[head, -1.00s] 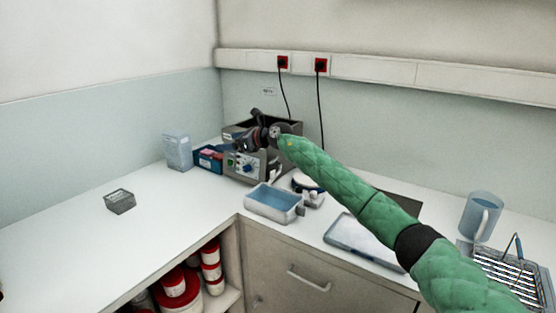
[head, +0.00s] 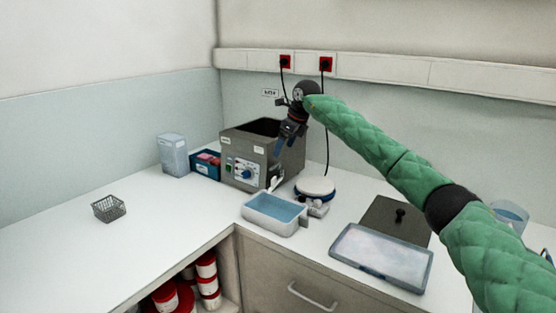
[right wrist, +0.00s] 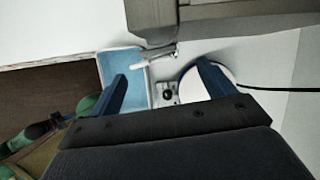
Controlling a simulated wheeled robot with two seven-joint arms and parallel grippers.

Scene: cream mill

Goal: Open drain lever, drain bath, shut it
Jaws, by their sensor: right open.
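The bath (head: 262,155) is a grey steel box with an open top and a front control panel, standing in the counter corner. Its drain tap (right wrist: 162,51) sticks out from its side in the right wrist view, with a pale lever (right wrist: 139,64) pointing left. In the head view the tap (head: 275,181) is small at the bath's lower right. A white tray (head: 250,214) with blue liquid stands below and in front of it. My right gripper (head: 279,150) is open and empty, fingers pointing down, above the tap and apart from it. My left gripper is out of view.
A round white-topped device (head: 315,186) stands close right of the bath. A shallow tray (head: 375,282), a dark lid (head: 398,217) and a jug (head: 512,213) lie farther right. A wire basket (head: 108,209) stands left; the counter around it is clear.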

